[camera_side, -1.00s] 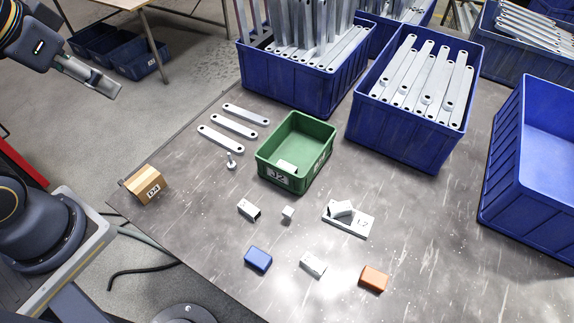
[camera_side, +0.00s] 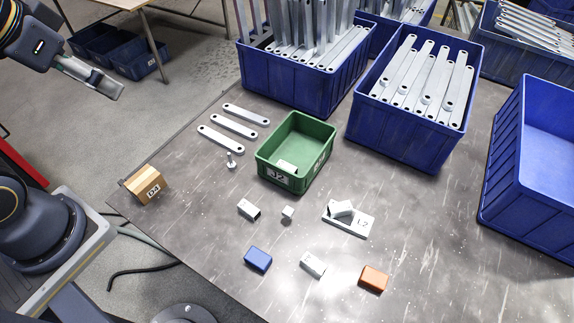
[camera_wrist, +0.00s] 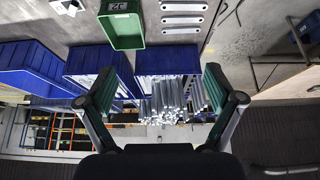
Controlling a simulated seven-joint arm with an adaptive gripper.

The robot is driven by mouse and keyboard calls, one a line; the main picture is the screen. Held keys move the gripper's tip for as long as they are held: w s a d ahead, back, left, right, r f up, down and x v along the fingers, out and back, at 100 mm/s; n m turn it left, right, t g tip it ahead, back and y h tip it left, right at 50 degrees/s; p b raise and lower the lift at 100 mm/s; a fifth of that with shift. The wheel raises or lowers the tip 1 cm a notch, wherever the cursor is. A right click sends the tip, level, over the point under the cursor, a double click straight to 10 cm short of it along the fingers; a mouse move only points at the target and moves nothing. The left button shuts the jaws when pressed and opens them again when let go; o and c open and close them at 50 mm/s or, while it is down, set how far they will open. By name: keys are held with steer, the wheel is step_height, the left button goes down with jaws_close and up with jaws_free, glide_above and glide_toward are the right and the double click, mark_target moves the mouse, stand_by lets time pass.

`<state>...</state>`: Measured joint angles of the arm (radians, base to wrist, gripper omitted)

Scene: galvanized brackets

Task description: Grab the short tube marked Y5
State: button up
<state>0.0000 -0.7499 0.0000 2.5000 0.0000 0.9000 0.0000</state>
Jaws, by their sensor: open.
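Two short, pale square tubes lie on the grey table in the side view. One tube (camera_side: 249,209) is left of a small grey cube, with a dark open end. The other tube (camera_side: 312,264) lies nearer the front, between a blue block and an orange block. Their marks are too small to read, so I cannot tell which is Y5. My gripper (camera_wrist: 160,82) is open and empty in the wrist view, its two fingers wide apart. In the side view it is high at the upper left, away from both tubes.
A green bin marked J2 (camera_side: 262,168) stands behind the tubes. A white plate marked L2 (camera_side: 361,224) with a pale piece on it, a blue block (camera_side: 258,258), an orange block (camera_side: 374,279), a grey cube (camera_side: 288,212) and a box marked D4 (camera_side: 146,186) lie around. Large blue crates stand behind.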

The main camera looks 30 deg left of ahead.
steer(key=w+d+r+n, duration=0.1)
steer(key=w+d, duration=0.1)
steer(key=w, duration=0.7)
steer(key=m+g, duration=0.2)
steer(key=g, duration=0.4)
glide_above(250, 206)
step_height(250, 206, down, 38)
steer(key=shift+w+f, duration=0.1)
step_height(250, 206, down, 6)
steer(key=shift+r, duration=0.15)
